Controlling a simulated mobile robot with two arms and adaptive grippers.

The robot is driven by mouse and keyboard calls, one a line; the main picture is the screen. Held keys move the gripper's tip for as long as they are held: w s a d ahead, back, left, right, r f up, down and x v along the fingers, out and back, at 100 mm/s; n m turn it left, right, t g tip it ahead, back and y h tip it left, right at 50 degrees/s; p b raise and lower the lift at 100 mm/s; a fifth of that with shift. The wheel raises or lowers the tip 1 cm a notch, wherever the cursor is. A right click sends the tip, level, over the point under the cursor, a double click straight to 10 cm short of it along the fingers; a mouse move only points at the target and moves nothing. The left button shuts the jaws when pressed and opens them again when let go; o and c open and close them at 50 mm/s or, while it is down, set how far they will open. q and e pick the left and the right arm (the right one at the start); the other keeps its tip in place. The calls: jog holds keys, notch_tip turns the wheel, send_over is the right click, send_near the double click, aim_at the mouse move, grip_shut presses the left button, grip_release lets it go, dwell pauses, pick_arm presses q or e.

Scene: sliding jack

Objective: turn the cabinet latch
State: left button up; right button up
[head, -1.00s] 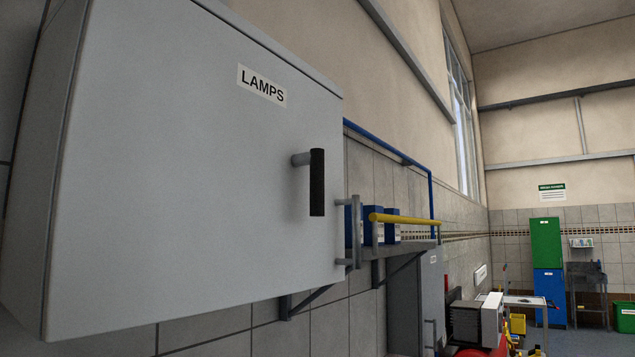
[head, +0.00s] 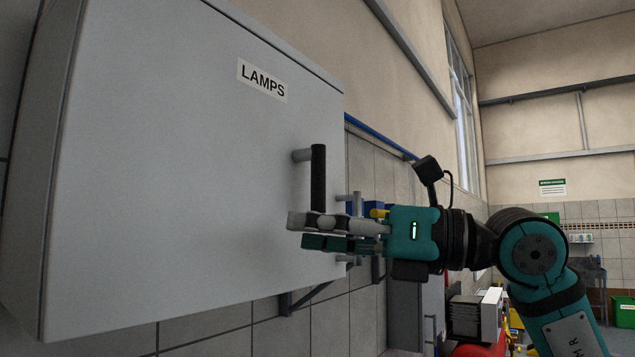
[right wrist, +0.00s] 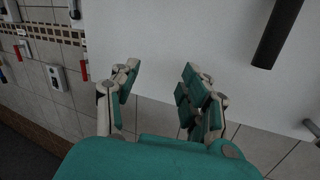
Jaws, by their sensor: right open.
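The latch on the grey cabinet (head: 180,170) labelled LAMPS is an upright black handle (head: 318,175) on a short grey stem near the door's right side. In the right wrist view the black handle (right wrist: 278,35) is at the upper right, outside the jaws. My right gripper (head: 297,232) comes in from the right in the head view, with its fingertips at and below the handle's lower end. Its fingers are apart and empty, which also shows in the right wrist view (right wrist: 158,85). The fingers cover the door area below the handle. My left gripper is not seen.
A grey bracket (head: 357,200) stands out at the cabinet's right edge, close to my right gripper. Blue boxes (head: 373,208) and a yellow bar (head: 379,213) lie behind it, mostly hidden. The door's left part is clear.

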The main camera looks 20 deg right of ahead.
aim_at(324, 184)
jog(key=s+d+r+m+t+h, duration=0.35)
jog(key=d+r+t+h, duration=0.35)
jog(key=d, duration=0.5)
jog(key=shift+m+g+h, duration=0.25)
jog(key=shift+g+h, duration=0.15)
jog(key=shift+g, duration=0.3)
jog(key=p+x, duration=0.6)
jog(key=x, duration=1.1)
jog(key=shift+w+a, duration=0.1)
jog(key=shift+w, duration=0.25)
jog(key=shift+c, duration=0.3)
grip_shut()
jog(key=shift+w+a, duration=0.1)
jog(key=shift+w, duration=0.05)
jog(key=shift+w+a+f, duration=0.1)
jog(key=shift+w+f, duration=0.05)
